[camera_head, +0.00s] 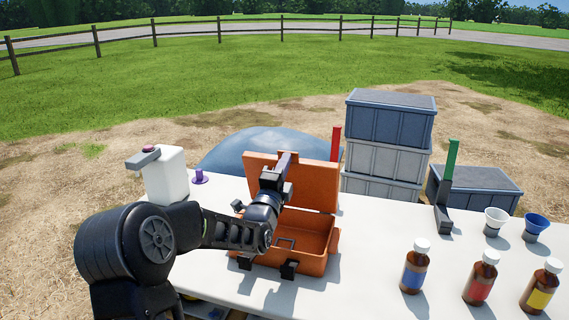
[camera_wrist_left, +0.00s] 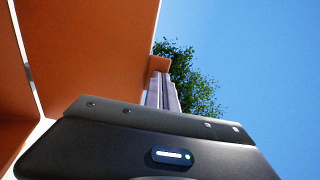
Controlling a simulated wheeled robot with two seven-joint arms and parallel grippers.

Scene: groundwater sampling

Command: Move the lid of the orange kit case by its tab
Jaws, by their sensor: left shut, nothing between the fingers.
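The orange kit case (camera_head: 318,262) stands on the white table with its lid (camera_head: 316,184) raised roughly upright at the back. The inside of the case is partly visible, with a small dark wire handle in it. My left gripper (camera_head: 287,158) reaches over the case from the left, with its fingertips at the lid's upper edge. In the left wrist view, the lid (camera_wrist_left: 95,45) fills the left side. A small orange tab (camera_wrist_left: 159,63) shows at its edge, right by the fingertips (camera_wrist_left: 162,82). The fingers are shut with nothing between them; whether they touch the tab is unclear. My right gripper is out of view.
A white jug (camera_head: 166,176) and a purple cap (camera_head: 199,177) stand left of the case. Grey crates (camera_head: 387,125) are stacked behind the table. The table's middle right is clear.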

